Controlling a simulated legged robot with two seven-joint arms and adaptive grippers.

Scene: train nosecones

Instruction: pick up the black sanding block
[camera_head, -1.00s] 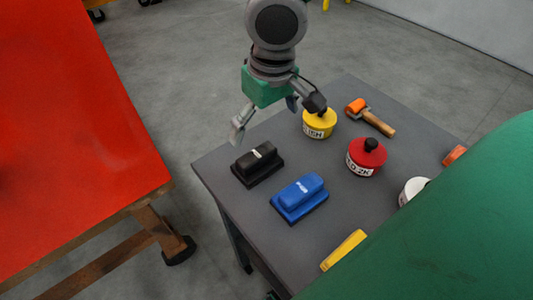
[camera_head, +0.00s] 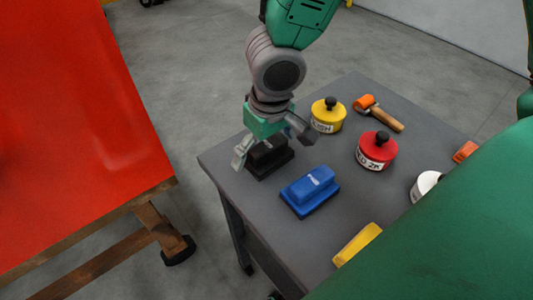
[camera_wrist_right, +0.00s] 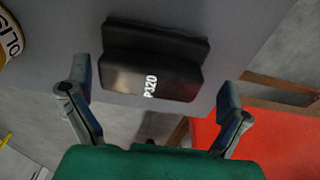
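The black sanding block (camera_head: 270,165) lies on the grey table near its left corner, partly hidden by my right gripper. In the right wrist view the block (camera_wrist_right: 150,75) shows its "P320" marking, ahead of the two fingers. My right gripper (camera_head: 272,150) is open above the block, one finger toward each end. In the right wrist view the fingers (camera_wrist_right: 155,95) are wide apart with nothing held between them; whether they touch the block cannot be told. My left gripper is not in view.
A blue sanding block (camera_head: 309,190) lies close by on the table (camera_head: 275,232). Yellow (camera_head: 328,117) and red (camera_head: 376,152) lidded pots, an orange-headed tool (camera_head: 380,113), a white pot (camera_head: 425,184) and a yellow item (camera_head: 357,243) stand farther right. A red panel (camera_head: 75,120) is at left.

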